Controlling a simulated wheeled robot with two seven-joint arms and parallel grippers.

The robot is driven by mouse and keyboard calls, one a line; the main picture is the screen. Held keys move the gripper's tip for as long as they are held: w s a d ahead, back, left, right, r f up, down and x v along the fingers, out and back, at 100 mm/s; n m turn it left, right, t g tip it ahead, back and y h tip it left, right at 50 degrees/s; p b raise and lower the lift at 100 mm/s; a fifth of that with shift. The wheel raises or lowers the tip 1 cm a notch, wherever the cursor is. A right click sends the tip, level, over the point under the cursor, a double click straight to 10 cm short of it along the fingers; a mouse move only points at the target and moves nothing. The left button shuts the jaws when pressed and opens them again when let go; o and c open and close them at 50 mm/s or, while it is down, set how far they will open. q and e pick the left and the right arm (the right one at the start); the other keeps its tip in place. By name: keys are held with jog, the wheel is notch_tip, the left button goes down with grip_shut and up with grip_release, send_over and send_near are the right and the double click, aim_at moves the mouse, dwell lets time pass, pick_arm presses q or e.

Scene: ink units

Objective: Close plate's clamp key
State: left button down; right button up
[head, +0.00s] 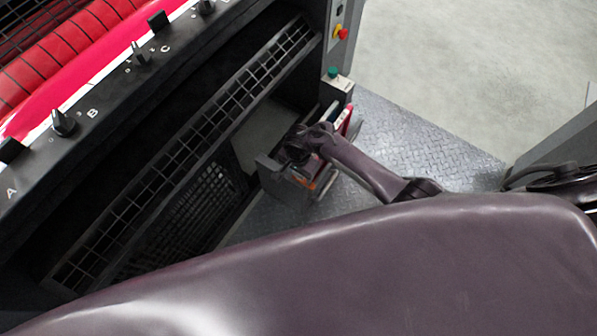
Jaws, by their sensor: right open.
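A printing unit fills the upper left, with a red roller (50,62) and a bright pink-red plate edge (95,65). Along its dark rail (105,112), marked A, B and C, stand several small black keys. One key (63,123) is by the letter B, another key (138,54) is near C, and a blocky one (11,150) is near A. I cannot tell which of them is the clamp key. My right gripper (300,146) is open, low over a small holder beside the unit, well away from the keys. My left gripper is out of view.
The small holder (268,172) contains red, white and orange items. A long grille (200,130) runs below the rail. A green button (332,72) and a red-yellow button (341,33) are on the right side. Tread-plate floor (420,140) lies open to the right.

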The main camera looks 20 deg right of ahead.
jog(key=c, duration=1)
jog(key=n+p, duration=0.1)
jog(key=n, duration=0.1)
jog(key=shift+r+n, duration=0.1)
jog(key=shift+n, duration=0.3)
jog(key=n+p, duration=0.1)
jog(key=n, duration=0.1)
jog(key=shift+s+n, duration=0.1)
jog(key=shift+n, duration=0.2)
jog(key=n, duration=0.2)
jog(key=shift+n+p, duration=0.35)
jog(key=shift+n, duration=0.05)
jog(key=n, duration=0.3)
jog(key=shift+n, duration=0.3)
jog(key=n, duration=0.6)
